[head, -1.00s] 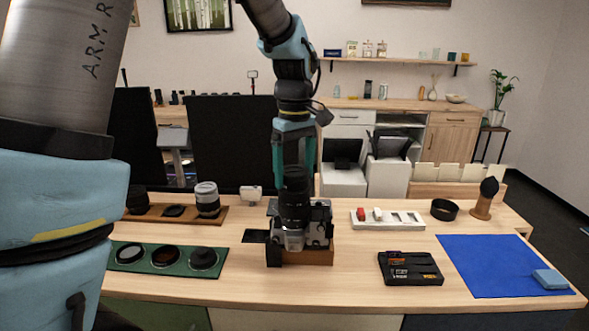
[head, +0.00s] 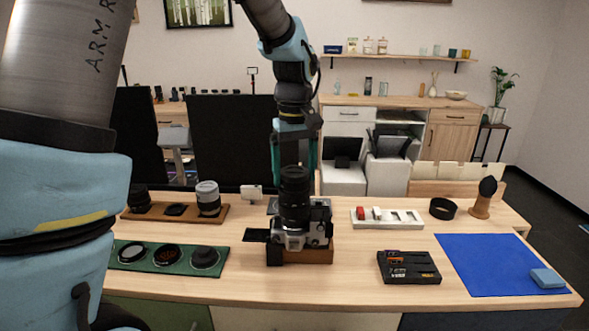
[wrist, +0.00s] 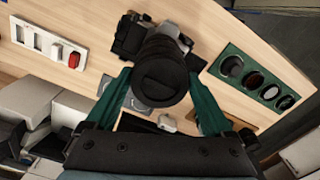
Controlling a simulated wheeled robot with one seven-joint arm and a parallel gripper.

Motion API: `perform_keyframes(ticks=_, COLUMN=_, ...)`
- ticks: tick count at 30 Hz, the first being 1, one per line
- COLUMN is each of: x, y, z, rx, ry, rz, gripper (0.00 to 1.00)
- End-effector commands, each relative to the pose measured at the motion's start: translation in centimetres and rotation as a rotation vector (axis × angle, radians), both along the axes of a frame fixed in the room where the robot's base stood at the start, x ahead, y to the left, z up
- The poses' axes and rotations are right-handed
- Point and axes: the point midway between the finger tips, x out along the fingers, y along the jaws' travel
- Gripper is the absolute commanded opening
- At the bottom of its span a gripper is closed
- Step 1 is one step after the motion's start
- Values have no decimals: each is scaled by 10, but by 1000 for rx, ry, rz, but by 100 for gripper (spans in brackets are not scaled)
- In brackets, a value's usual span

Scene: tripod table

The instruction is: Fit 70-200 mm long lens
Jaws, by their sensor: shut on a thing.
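A black long lens (head: 295,206) stands upright at the silver-and-black camera body (head: 319,228). My gripper (head: 294,175) is above and around its upper end. In the wrist view, the teal fingers lie on both sides of the lens (wrist: 161,80), shut on it, with its dark round end facing me. The camera body shows partly behind the lens (wrist: 130,36). The lens's lower end overlaps the body in the head view; I cannot tell whether it is seated. The body rests on a brown wooden block (head: 318,256).
A light grey lens (head: 208,197) stands on a wooden tray (head: 224,214) at left. A green mat (head: 136,268) holds round filters and caps. A white holder (head: 387,226), black tool tray (head: 409,280) and blue cloth (head: 490,262) lie to the right. Front table is clear.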

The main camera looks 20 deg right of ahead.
Motion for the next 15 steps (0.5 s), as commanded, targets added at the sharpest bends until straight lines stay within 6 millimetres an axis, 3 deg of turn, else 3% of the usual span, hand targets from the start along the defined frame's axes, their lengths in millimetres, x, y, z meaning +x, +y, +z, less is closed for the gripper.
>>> perform_keyframes(ticks=8, x=-2, y=2, z=-5, rx=8, ry=9, rz=-23, gripper=24)
perform_keyframes(ticks=9, x=-2, y=2, z=-6, rx=9, ry=9, rz=-20, gripper=91)
perform_keyframes(ticks=12, x=-2, y=2, z=-5, rx=7, ry=7, rz=-19, gripper=100)
perform_keyframes(ticks=15, x=-1, y=1, z=-4, rx=5, ry=5, rz=-18, gripper=100)
